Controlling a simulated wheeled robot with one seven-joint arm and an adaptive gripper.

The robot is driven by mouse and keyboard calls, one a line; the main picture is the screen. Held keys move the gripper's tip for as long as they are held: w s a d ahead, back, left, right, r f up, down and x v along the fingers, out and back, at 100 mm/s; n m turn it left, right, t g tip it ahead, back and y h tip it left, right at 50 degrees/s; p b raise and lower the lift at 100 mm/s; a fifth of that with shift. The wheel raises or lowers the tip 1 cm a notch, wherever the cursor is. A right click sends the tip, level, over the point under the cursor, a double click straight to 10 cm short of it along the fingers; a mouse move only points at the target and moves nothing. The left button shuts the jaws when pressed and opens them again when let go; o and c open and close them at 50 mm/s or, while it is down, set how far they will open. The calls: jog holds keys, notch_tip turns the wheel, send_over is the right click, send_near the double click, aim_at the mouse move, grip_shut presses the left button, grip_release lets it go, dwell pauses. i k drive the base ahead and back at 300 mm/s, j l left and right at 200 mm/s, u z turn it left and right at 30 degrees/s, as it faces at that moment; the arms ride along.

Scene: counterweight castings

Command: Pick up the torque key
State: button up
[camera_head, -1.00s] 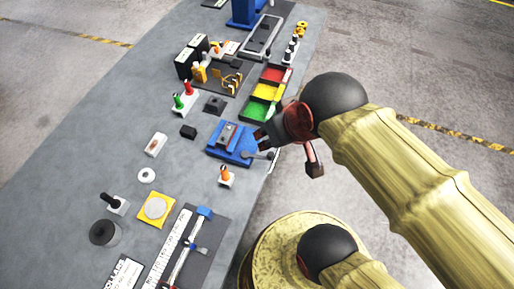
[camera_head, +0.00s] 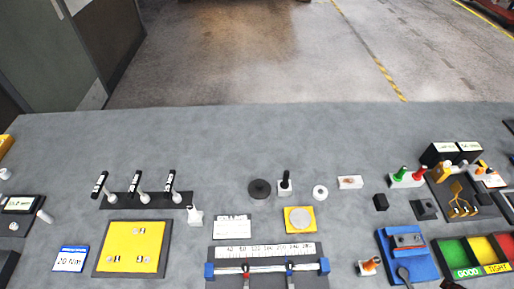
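Three upright tools with black, white-labelled heads and pale round ends stand along a dark rack (camera_head: 155,200) at the left; they look like torque keys: a left one (camera_head: 100,184), a middle one (camera_head: 135,183) and a right one (camera_head: 170,181). Their labels are too small to read. A blue-edged card (camera_head: 71,259) near the front left appears to read 20 N·m. My gripper is mostly out of view; a small dark tip at the bottom edge, right of the blue fixture, may be part of it (camera_head: 452,285). Its opening and any contents cannot be seen.
A yellow board (camera_head: 133,249) lies in front of the rack. A scale fixture with blue ends (camera_head: 265,250) stands front centre. A blue fixture (camera_head: 425,262) and coloured bins (camera_head: 458,254) are at the right. The table's back strip (camera_head: 250,135) is clear.

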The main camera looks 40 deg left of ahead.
aim_at(112, 198)
jog(key=u, duration=3.05)
jog(key=z, duration=2.85)
jog(key=u, duration=2.85)
jog(key=i+j+z, duration=0.1)
jog(key=i+j, duration=0.05)
jog(key=j, duration=0.05)
